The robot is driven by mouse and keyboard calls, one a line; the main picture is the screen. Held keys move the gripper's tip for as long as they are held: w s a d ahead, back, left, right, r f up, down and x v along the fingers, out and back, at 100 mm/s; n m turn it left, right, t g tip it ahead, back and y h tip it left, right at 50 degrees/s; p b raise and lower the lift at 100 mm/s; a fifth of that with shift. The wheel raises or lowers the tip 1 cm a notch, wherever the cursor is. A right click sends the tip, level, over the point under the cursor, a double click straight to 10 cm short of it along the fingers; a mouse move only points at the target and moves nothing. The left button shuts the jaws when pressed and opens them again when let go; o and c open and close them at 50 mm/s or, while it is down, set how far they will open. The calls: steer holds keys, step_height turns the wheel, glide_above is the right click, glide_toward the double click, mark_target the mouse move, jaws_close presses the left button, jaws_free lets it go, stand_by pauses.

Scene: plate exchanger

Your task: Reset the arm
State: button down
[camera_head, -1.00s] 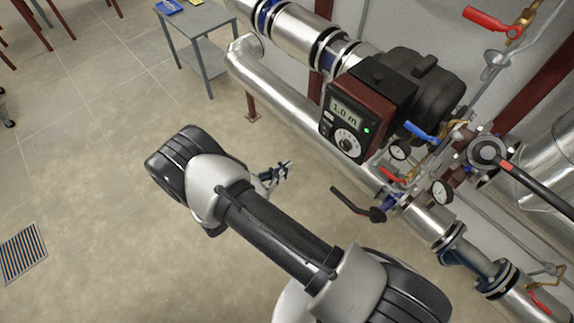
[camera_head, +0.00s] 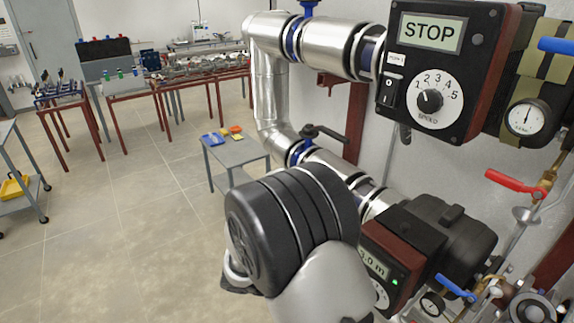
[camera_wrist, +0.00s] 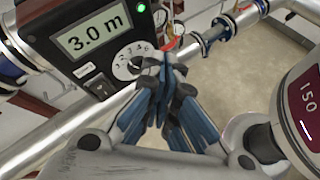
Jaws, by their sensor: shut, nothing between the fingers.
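My arm fills the lower middle of the head view, with its dark rounded joint beside the pump units; the gripper is hidden there. In the wrist view my gripper (camera_wrist: 167,62) is shut, with blue and dark fingers together and nothing between them. Behind it is a dark control box (camera_wrist: 85,45) whose display reads 3.0 m, with a lit green light and a white dial. The gripper overlaps the dial in the picture; I cannot tell how far apart they are. The same box (camera_head: 385,262) shows in the head view, partly behind my arm.
An upper control box (camera_head: 447,65) reads STOP. Silver pipes (camera_head: 268,95) run along the wall at the right. A small grey table (camera_head: 235,152) stands behind my arm. Long worktables with equipment (camera_head: 165,90) stand at the back left. The floor at the left is open.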

steer(key=s+d+r+m+t+y, duration=0.1)
steer(key=s+r+m+t+y, duration=0.2)
steer(key=s+r+m+y, duration=0.9)
steer(key=shift+s+d+r+m+t, duration=0.3)
steer(key=shift+s+r+m, duration=1.1)
steer(key=shift+s+r, duration=1.45)
steer(key=shift+s+f, duration=0.25)
steer(key=shift+f, duration=0.05)
stand_by(1.7)
